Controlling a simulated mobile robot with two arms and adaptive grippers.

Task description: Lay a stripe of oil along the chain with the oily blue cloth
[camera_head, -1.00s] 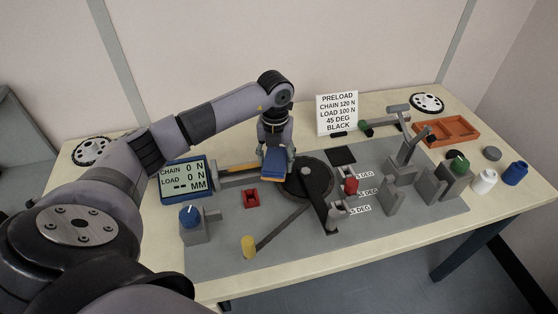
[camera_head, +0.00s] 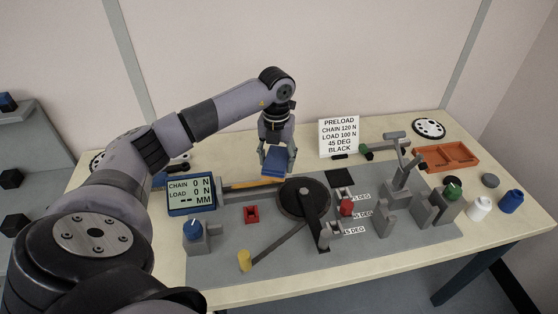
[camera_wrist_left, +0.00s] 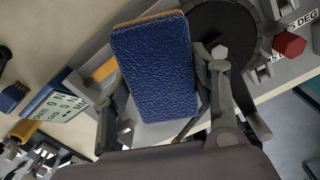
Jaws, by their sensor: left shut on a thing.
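The blue cloth (camera_head: 280,160) is a thick, creased blue pad with a tan edge. My left gripper (camera_head: 277,158) is shut on it, and it fills the middle of the left wrist view (camera_wrist_left: 152,65) between the two fingers. The cloth shows beyond and above an orange-and-dark strip (camera_head: 258,183), which runs from beside the display to the large black disc (camera_head: 303,198). Cloth and strip look apart, but I cannot be sure. No chain links can be made out; I cannot tell if this strip is the chain. My right gripper is not in view.
The display (camera_head: 190,195) reads chain 0 N, load 0 N. A blue knob (camera_head: 192,229), red block (camera_head: 251,214), yellow cylinder (camera_head: 244,260) and grey brackets (camera_head: 385,218) crowd the grey plate. A preload sign (camera_head: 340,137) stands behind. An orange tray (camera_head: 446,158) lies at right.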

